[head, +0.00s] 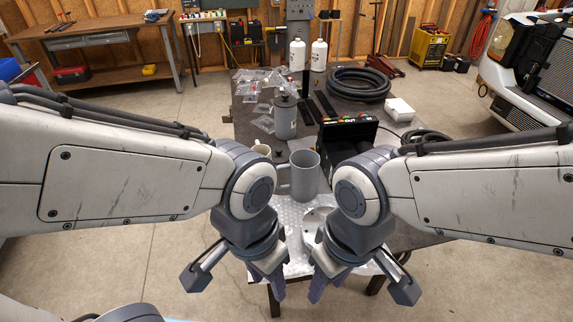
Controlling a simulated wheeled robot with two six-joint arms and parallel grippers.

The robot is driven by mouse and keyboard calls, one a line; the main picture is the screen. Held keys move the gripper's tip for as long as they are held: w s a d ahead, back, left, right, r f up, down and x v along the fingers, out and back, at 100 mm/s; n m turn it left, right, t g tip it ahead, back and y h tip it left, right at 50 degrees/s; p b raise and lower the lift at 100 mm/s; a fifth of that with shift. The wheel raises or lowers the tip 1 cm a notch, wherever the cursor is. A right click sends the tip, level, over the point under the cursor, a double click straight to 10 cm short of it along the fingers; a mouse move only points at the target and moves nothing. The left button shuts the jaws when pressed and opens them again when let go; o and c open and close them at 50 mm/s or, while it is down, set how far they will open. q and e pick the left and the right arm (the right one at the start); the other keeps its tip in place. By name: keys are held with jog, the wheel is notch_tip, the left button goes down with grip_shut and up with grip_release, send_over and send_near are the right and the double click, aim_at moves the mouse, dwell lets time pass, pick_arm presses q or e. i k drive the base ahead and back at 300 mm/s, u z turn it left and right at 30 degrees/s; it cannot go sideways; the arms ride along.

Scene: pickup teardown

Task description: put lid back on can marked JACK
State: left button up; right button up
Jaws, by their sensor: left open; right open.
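A grey can with a dark top (285,118) stands on the dark workbench, beyond a grey mug-like can with a side handle (305,176). No JACK marking is readable on either, so I cannot tell which one is meant. A pale round piece (314,218) lies on the silver mat, partly hidden by my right wrist; I cannot tell whether it is a lid. My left gripper (275,290) and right gripper (320,289) are open, side by side, pointing down at the near edge of the mat. Nothing is seen held in them.
The silver mat (290,214) lies at the bench's near end. A black case (349,139) with small coloured items stands right of the cans. Behind are plastic bags (254,88), two white bottles (297,54), a coiled black hose (360,84) and a white box (399,109).

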aim_at(303, 166)
jog(key=u, duration=1.9)
jog(key=i, duration=1.55)
jog(key=z, duration=3.35)
